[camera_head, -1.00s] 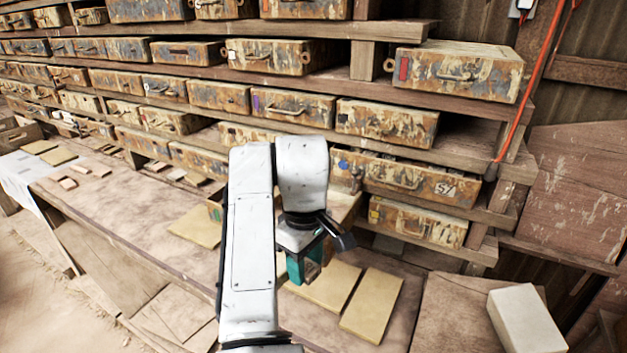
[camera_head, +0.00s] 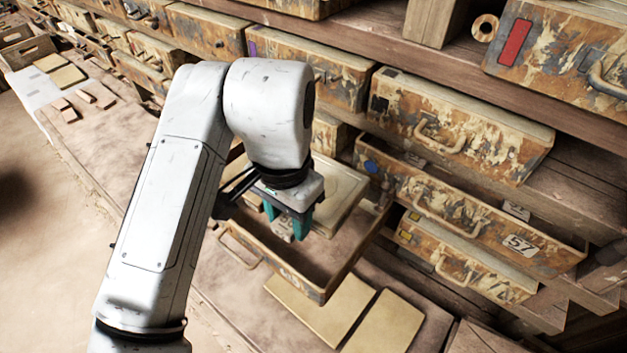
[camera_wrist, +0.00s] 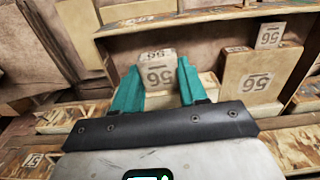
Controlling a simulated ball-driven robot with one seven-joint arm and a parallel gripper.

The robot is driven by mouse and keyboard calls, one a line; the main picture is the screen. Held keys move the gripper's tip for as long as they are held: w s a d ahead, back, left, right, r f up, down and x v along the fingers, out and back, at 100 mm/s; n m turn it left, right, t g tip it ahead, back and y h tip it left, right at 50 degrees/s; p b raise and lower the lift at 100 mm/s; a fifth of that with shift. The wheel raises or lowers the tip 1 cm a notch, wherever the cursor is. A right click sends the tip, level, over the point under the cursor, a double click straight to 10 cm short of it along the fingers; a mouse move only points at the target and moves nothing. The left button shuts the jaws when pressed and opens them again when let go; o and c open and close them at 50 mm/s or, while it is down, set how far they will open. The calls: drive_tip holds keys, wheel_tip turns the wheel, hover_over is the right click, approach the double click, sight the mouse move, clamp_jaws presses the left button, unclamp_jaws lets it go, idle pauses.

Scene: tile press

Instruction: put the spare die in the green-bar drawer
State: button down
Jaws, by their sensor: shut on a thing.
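My gripper (camera_head: 287,220) is over the open drawer (camera_head: 345,262), pointing down. Its teal fingers are shut on a small pale block, the die (camera_wrist: 158,68), marked 56. The die also shows as a greyish piece between the fingers in the head view (camera_head: 284,232). In the wrist view the drawer's wall (camera_wrist: 190,30) runs behind the die. A large pale plate (camera_wrist: 250,85) marked 56 lies in the drawer, beside the die; it shows in the head view too (camera_head: 338,190). I cannot tell whether the die touches the drawer floor. No green bar shows now.
A drawer marked 57 (camera_head: 470,210) with a blue dot stands partly open at right. A yellow-marked drawer (camera_head: 470,270) is below it. Tan slabs (camera_head: 325,305) lie on the bench below the open drawer. A small piece marked 56 (camera_wrist: 270,36) shows by the plate.

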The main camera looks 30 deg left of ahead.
sight(293, 249)
drive_tip(key=shift+w+f, duration=0.1)
drive_tip(key=shift+w, duration=0.15)
wheel_tip(293, 249, down, 6)
drive_tip(key=b, duration=0.6)
drive_tip(key=shift+f+b, duration=0.2)
drive_tip(key=shift+b, duration=0.2)
drive_tip(key=shift+f, duration=0.5)
drive_tip(key=c, duration=0.5)
unclamp_jaws()
drive_tip(key=shift+f, duration=0.1)
